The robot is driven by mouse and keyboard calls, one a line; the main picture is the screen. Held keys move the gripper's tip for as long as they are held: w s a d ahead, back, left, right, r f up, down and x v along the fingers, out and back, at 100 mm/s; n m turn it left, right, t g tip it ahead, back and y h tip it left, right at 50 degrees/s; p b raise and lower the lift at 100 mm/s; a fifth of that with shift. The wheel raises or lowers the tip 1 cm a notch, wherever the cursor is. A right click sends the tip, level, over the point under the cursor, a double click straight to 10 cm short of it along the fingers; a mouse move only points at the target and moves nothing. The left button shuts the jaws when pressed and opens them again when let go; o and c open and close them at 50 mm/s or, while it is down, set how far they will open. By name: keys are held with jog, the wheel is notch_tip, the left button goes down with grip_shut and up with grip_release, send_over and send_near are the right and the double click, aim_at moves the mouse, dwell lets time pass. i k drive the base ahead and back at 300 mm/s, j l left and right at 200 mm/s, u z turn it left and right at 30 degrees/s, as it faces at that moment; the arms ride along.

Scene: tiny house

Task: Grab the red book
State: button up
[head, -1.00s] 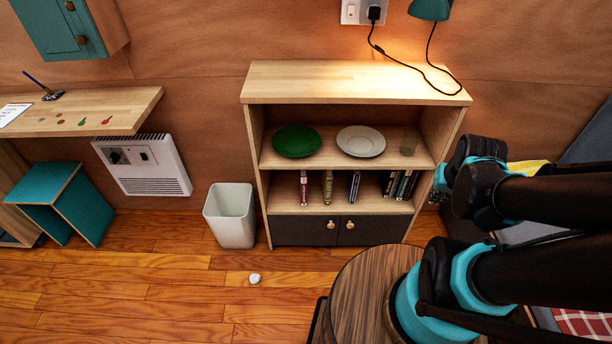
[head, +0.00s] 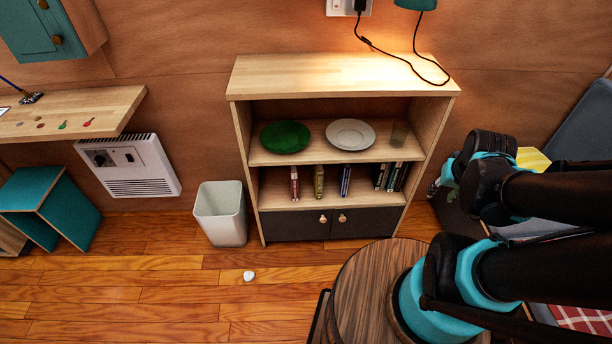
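A slim red book (head: 294,183) stands upright on the lower open shelf of the wooden bookcase (head: 340,75), leftmost of the books. A yellowish book (head: 319,181) and a blue book (head: 345,181) stand apart to its right. My arm reaches in from the right edge. The small part of my gripper (head: 437,189) that shows is just right of the bookcase, well apart from the red book. The rest is hidden by my arm links, so its opening cannot be made out.
Several dark books (head: 390,176) stand at the shelf's right end. Above are a green plate (head: 285,136), a white plate (head: 350,133) and a glass (head: 400,133). A bin (head: 220,214) stands left of the bookcase. A small white object (head: 249,276) lies on otherwise clear floor.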

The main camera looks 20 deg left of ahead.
aim_at(293, 170)
jog(key=j+z, duration=0.45)
jog(key=z, duration=0.25)
jog(key=k+j+z, duration=0.15)
jog(key=z, duration=0.2)
jog(key=k+j+z, duration=0.35)
jog(key=k+j, duration=0.25)
jog(key=j, duration=0.35)
jog(key=k+j+z, duration=0.3)
jog(key=k+j, duration=1.45)
